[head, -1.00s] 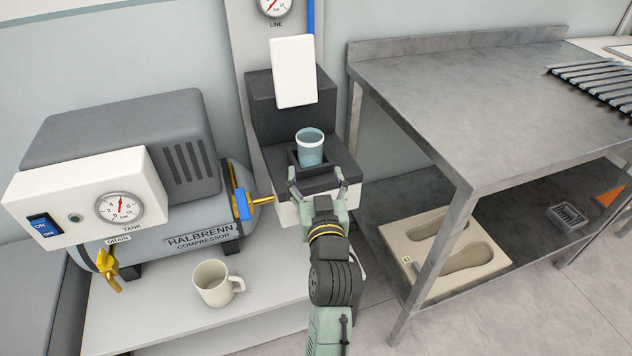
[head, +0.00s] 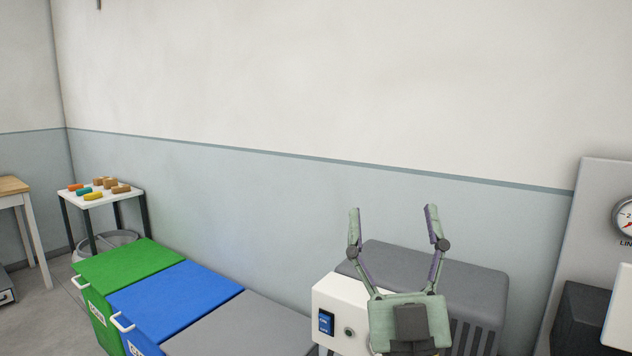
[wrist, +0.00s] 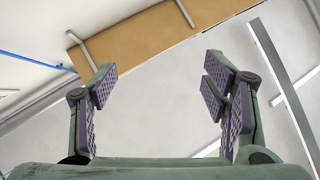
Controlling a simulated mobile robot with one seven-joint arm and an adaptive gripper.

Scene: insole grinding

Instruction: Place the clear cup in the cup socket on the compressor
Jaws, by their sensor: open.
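My gripper (head: 392,209) is raised in front of the compressor (head: 425,270), with its two fingers pointing up and spread apart. In the wrist view my gripper (wrist: 160,82) is also open, with nothing between the purple pads. The compressor shows its grey cover and white box with a blue switch; my gripper hides part of both. The clear cup and its socket are outside both current views. Only part of the dark block (head: 580,318) shows at the lower right.
A green bin (head: 125,262), a blue bin (head: 178,297) and a grey lid (head: 240,328) stand at the lower left. A small white table (head: 100,197) with coloured blocks is further left. A line gauge (head: 626,216) is at the right edge. The wall above is bare.

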